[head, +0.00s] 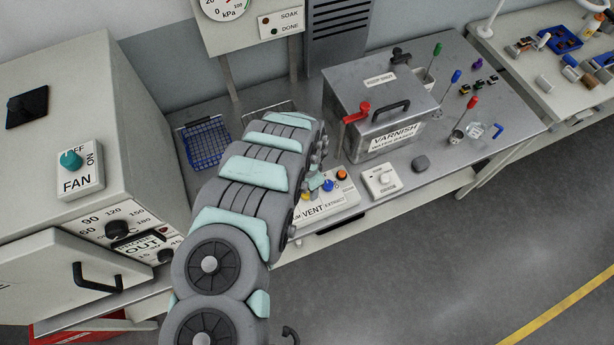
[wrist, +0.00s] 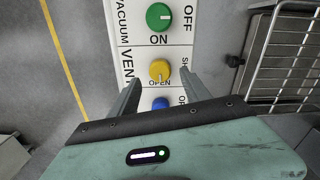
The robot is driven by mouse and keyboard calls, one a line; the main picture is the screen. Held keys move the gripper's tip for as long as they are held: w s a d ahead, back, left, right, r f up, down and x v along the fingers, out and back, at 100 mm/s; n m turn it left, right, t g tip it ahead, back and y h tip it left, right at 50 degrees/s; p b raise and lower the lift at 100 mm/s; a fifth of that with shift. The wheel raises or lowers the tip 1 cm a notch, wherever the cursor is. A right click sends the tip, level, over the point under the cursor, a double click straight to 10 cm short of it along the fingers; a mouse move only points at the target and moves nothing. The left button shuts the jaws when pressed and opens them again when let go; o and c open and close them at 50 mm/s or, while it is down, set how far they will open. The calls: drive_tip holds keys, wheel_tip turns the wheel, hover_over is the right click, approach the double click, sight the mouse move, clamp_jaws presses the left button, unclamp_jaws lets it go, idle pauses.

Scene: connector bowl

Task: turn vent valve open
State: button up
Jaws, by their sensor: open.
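The vent valve is a yellow knob (wrist: 160,70) on a white control panel (wrist: 124,38), in the wrist view. VENT is printed to its left, OPEN below it, and a partly hidden word starting with SH to its right. Where the knob's mark points is too small to tell surely. My gripper (wrist: 160,77) is open, with one finger on each side of the yellow knob; whether they touch it I cannot tell. In the head view my arm hides the gripper and part of the panel (head: 330,206).
A green knob (wrist: 158,17) marked ON and OFF sits above the yellow one, and a blue knob (wrist: 161,103) below it. A wire basket (wrist: 285,55) stands at the right. In the head view a varnish tank (head: 378,105) stands right of the panel.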

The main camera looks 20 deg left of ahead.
sight(307, 192)
wheel_tip(307, 192, up, 8)
idle(0.4)
drive_tip(key=shift+f, duration=0.1)
idle(0.4)
